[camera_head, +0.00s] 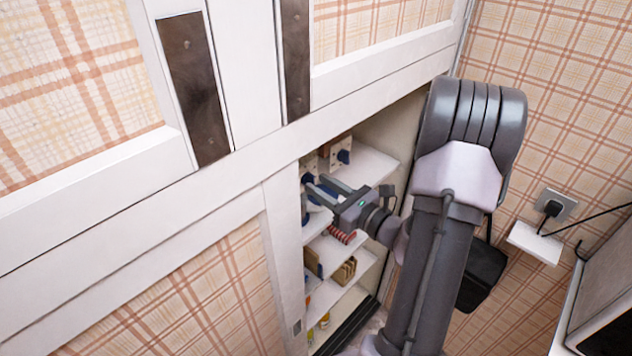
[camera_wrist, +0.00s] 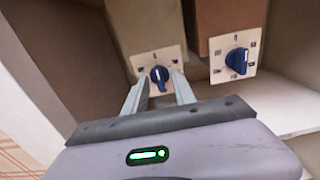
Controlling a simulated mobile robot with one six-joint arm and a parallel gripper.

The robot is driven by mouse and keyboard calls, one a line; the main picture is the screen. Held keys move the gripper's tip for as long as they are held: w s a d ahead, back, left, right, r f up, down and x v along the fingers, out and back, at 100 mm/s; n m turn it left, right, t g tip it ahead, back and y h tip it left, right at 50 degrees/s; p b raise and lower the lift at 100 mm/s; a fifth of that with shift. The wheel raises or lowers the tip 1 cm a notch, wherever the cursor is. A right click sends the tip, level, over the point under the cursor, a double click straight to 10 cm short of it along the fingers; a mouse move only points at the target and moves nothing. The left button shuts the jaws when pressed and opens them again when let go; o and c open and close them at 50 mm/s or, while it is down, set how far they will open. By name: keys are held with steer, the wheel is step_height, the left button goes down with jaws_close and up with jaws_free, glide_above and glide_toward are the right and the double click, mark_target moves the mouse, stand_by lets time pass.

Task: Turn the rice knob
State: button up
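Two dark blue knobs on cream square plates with dark marks are on brown boxes inside the cupboard. In the wrist view, the left knob (camera_wrist: 159,74) lies between the tips of my gripper (camera_wrist: 160,82), and the right knob (camera_wrist: 238,61) is off to the right. I cannot read which one is the rice knob. My gripper is open, with its fingers pointing at the left knob; I cannot tell whether they touch it. In the head view, my gripper (camera_head: 322,186) reaches into the cupboard, and the right knob (camera_head: 344,157) shows above it.
White shelves (camera_head: 368,166) with small items lie around and below my gripper. The white cupboard frame (camera_head: 283,245) stands close on the left. A wall socket (camera_head: 556,205) with a black plug and cable is at the right.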

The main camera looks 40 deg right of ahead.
steer(key=shift+w+a, duration=0.15)
steer(key=shift+w, duration=0.7)
jaws_close()
steer(key=shift+d+m+p, duration=0.2)
steer(key=shift+m+p, duration=4.15)
steer(key=shift+m, duration=1.75)
steer(key=shift+f, duration=0.1)
